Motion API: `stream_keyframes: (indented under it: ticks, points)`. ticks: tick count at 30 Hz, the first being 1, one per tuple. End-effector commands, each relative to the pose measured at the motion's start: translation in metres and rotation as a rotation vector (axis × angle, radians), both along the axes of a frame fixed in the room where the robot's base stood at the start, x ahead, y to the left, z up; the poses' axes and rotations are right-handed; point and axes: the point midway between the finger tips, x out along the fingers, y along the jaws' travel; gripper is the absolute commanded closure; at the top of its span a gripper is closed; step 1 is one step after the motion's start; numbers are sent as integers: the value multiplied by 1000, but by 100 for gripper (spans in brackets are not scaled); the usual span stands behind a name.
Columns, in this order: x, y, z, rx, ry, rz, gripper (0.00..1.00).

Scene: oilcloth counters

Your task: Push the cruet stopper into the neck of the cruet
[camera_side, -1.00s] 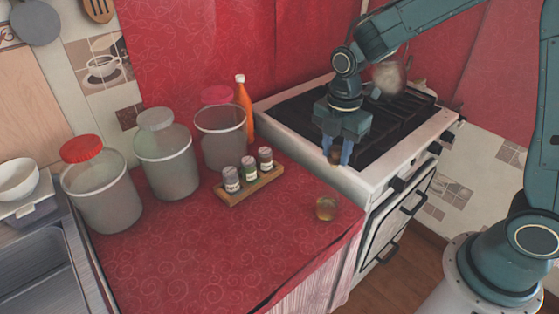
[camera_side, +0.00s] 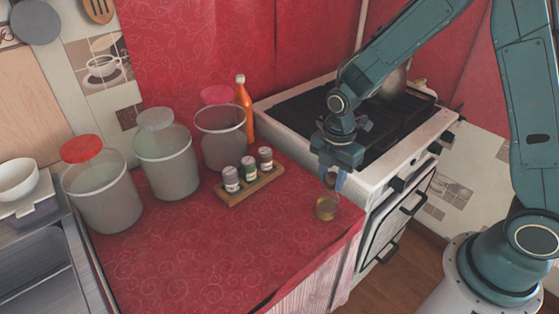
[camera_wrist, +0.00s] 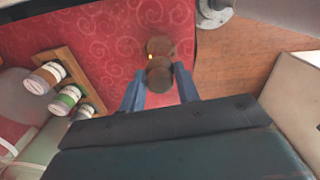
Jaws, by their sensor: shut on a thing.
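The cruet (camera_side: 326,208) is a small brownish glass vessel standing upright on the red oilcloth near the counter's right edge. In the wrist view the cruet (camera_wrist: 161,45) shows just beyond my fingertips. My gripper (camera_side: 334,182) points down just above the cruet, slightly to its right in the side view. Its blue fingers (camera_wrist: 160,82) are shut on the cruet stopper (camera_wrist: 159,72), a small brown round piece. The stopper partly overlaps the cruet in the wrist view. Whether it touches the neck I cannot tell. In the side view the fingers largely hide the stopper.
A wooden rack (camera_side: 250,187) with three spice jars (camera_side: 248,169) stands left of the cruet. Several large canisters and an orange bottle (camera_side: 244,110) stand farther back. The stove (camera_side: 365,178) is close on the right. The front of the counter is clear.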

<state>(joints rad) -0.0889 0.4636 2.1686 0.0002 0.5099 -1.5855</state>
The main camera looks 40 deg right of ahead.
Motion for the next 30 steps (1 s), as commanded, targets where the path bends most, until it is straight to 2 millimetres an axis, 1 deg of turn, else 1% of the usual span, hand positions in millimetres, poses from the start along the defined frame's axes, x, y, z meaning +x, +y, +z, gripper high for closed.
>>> stream_keyframes:
  ticks: [14, 15, 17, 18, 30]
  points:
    - [0, 0, -5, 0, 0, 0, 89]
    - [0, 0, -5, 0, -1, 0, 60]
    - [0, 0, -5, 0, -1, 0, 48]
    - [0, 0, -5, 0, -1, 0, 46]
    - [0, 0, -2, 0, -1, 0, 46]
